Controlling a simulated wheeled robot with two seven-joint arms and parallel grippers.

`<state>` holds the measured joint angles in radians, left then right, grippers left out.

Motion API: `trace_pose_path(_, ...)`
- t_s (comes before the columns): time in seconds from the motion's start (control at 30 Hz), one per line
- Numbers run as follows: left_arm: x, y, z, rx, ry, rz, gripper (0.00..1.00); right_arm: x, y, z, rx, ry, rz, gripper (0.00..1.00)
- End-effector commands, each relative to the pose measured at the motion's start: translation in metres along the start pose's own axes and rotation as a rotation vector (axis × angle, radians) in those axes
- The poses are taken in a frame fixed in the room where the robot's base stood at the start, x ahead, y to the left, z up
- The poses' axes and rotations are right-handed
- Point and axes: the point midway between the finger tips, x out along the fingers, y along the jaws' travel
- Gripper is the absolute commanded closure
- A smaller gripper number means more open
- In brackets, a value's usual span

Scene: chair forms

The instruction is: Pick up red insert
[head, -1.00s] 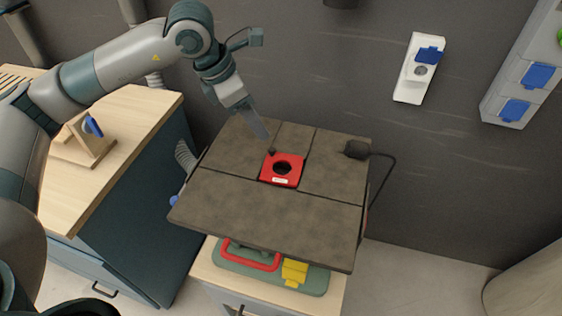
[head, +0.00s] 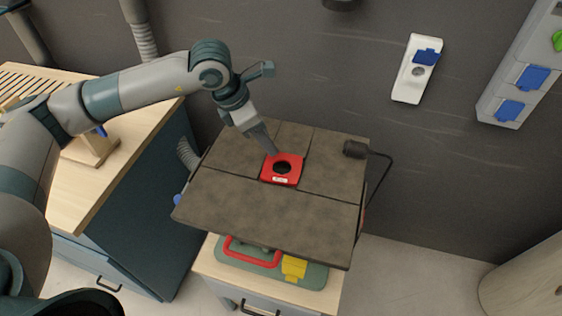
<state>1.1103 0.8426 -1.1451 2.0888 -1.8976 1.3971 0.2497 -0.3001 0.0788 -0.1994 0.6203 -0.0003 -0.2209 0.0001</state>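The red insert (head: 291,171) is a small square plate with a dark round hole and a white label on its front edge. It sits in the middle of the brown-grey slab top (head: 270,205). My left gripper (head: 273,151) points down at the insert's back left corner, with its tips at or just above that edge. Whether the tips touch it I cannot tell. The fingers show as one narrow shape, so the gap between them is hidden. My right gripper is out of view.
A black block (head: 355,149) with a cable is at the slab's back right. Below the slab, a green case with a red handle (head: 252,254) and a yellow part (head: 293,267) lies on a cabinet. A wooden worktop (head: 130,150) is at left. The wall is close behind.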

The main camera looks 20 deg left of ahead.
Motion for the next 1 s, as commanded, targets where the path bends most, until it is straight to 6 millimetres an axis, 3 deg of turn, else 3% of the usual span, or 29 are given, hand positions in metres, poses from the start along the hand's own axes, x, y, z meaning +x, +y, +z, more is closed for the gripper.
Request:
trace_pose_path(0.07, 0.005, -0.002, -0.001, -0.001, 0.002, -0.002, 0.64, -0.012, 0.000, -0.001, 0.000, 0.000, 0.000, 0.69)
trace_pose_path(0.3, 0.029, -0.001, -0.002, -0.001, 0.001, 0.000, 0.64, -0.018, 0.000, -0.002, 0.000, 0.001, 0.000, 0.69)
trace_pose_path(0.77, 0.031, -0.001, -0.002, 0.000, 0.000, 0.000, 0.64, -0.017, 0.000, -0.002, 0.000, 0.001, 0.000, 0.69)
trace_pose_path(0.93, 0.031, -0.001, -0.002, 0.000, 0.000, 0.000, 1.00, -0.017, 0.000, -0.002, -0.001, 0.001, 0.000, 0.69)
trace_pose_path(1.0, 0.031, -0.001, -0.002, 0.000, 0.000, 0.000, 1.00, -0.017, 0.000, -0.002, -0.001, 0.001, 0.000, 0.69)
